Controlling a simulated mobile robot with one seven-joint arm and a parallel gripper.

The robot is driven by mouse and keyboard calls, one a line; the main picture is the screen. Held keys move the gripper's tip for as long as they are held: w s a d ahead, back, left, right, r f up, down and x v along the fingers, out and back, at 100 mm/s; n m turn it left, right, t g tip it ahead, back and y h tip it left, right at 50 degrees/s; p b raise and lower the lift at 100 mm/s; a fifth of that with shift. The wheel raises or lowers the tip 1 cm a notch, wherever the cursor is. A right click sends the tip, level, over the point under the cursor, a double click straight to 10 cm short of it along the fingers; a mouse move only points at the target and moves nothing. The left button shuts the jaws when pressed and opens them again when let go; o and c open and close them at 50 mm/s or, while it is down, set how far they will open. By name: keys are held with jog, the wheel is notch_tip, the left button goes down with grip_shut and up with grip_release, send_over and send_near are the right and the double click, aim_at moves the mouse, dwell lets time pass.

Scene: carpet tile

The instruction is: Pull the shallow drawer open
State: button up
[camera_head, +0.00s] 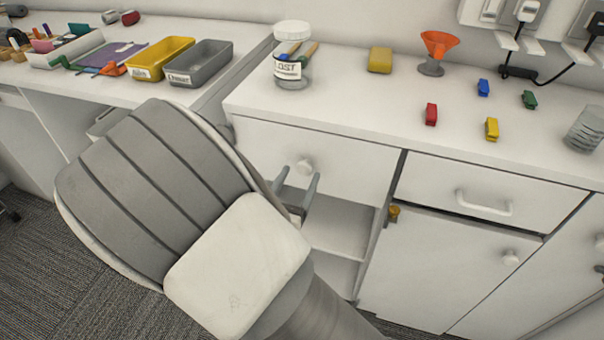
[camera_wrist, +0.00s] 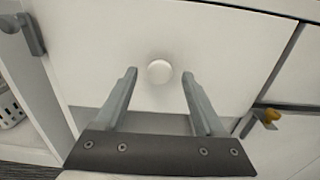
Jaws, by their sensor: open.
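A white drawer front (camera_head: 350,155) with a round white knob (camera_head: 305,167) is under the left end of the right-hand counter. It appears closed, with an open shelf space below. My gripper (camera_head: 298,178) is open in front of this drawer. In the wrist view, the knob (camera_wrist: 159,71) appears midway between the fingertips of my gripper (camera_wrist: 159,75), with clear gaps on both sides. I cannot tell whether the tips reach past the knob. Another drawer front (camera_head: 540,200) with a bar handle (camera_head: 483,203) is to the right, and it looks closed.
A cupboard door (camera_head: 430,270) with a round knob is under the bar-handled drawer. A brass-coloured catch (camera_head: 394,213) sticks out beside the shelf space. A jar (camera_head: 291,65), an orange funnel (camera_head: 438,45) and several coloured clips stand on the counter above.

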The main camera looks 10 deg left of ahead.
jog(key=shift+w, duration=1.3)
jog(key=shift+d, duration=0.1)
grip_shut()
dwell(0.4)
